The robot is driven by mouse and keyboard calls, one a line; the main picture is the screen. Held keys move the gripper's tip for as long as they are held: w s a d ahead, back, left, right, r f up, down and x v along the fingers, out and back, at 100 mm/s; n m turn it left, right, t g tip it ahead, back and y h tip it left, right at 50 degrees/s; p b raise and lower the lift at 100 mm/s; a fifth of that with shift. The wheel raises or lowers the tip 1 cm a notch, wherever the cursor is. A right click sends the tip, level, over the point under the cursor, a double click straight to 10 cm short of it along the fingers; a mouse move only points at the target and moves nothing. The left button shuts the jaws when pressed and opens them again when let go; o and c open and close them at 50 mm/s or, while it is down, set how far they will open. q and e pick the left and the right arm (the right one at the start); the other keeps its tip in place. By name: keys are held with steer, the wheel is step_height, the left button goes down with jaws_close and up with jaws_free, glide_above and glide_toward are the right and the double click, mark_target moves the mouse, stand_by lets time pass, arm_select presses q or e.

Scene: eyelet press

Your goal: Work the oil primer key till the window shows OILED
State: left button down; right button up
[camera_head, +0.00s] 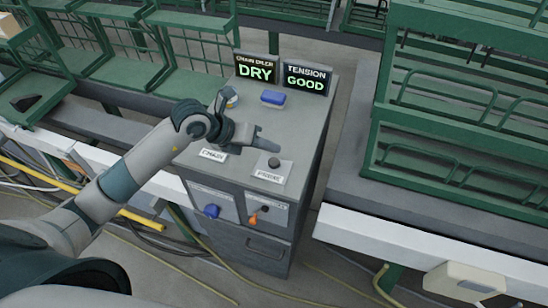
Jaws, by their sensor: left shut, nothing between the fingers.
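The chain oiler window (256,69) at the back of the grey cabinet reads DRY in green. A dark round key (274,163) stands on a white plate on the cabinet top; the plate's small lettering seems to read PRIMING. My left gripper (270,146) is shut and empty, its fingertips just behind the key in the picture. A small gap shows between them; I cannot tell their height above the top. My right gripper is not in view.
The tension window (305,80) reads GOOD. A blue block (272,98) lies on the cabinet top (305,130). A blue knob (212,211) and an orange lever (254,217) are on the front. Green racks (450,150) stand at the right.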

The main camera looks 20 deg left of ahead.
arm_select(q)
steer(key=shift+r+p, duration=0.65)
steer(key=shift+r, duration=0.6)
